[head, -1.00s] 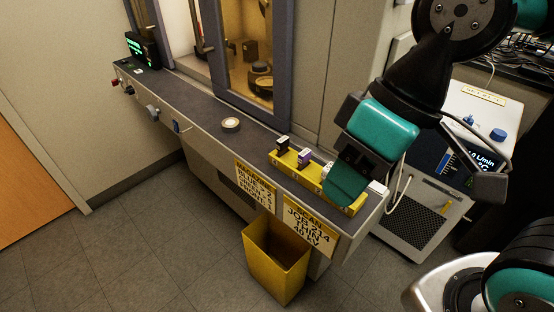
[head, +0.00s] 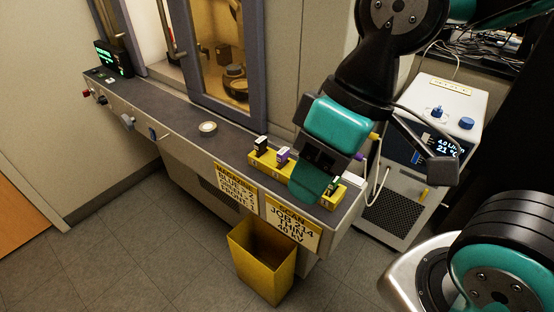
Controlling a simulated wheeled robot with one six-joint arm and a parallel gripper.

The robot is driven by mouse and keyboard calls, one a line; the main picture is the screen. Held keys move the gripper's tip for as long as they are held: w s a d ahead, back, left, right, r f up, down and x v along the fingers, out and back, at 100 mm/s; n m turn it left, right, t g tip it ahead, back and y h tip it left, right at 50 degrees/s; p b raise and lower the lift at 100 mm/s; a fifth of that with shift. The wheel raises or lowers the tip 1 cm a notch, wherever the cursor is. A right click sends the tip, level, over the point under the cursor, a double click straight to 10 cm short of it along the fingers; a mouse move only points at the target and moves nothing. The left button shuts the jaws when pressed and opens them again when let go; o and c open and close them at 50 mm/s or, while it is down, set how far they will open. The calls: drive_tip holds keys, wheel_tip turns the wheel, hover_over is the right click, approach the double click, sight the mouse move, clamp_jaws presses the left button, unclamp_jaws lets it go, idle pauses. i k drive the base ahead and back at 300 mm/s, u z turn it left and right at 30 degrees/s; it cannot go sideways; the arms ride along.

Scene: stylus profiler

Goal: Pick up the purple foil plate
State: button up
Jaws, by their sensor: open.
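The purple foil plate (head: 282,156) stands upright in a yellow rack (head: 262,161) on the grey ledge of the machine. A black-topped plate (head: 261,143) stands to its left in the same rack. A plate with a green part (head: 332,187) stands near the rack's right end. My gripper (head: 309,182), with teal fingers, is over the rack, just right of the purple plate and apart from it. It is open, and I see nothing held in it. It hides the rack's middle slots.
A tape roll (head: 207,127) lies on the ledge (head: 175,112) left of the rack. A white block (head: 352,180) sits at the ledge's right end. A yellow bin (head: 263,262) stands on the floor below. A white chiller unit (head: 450,100) stands to the right.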

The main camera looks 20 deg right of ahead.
sight(282, 156)
drive_tip(key=k, duration=0.5)
drive_tip(key=u, duration=1.45)
drive_tip(key=i, duration=1.1)
drive_tip(key=z, duration=2.25)
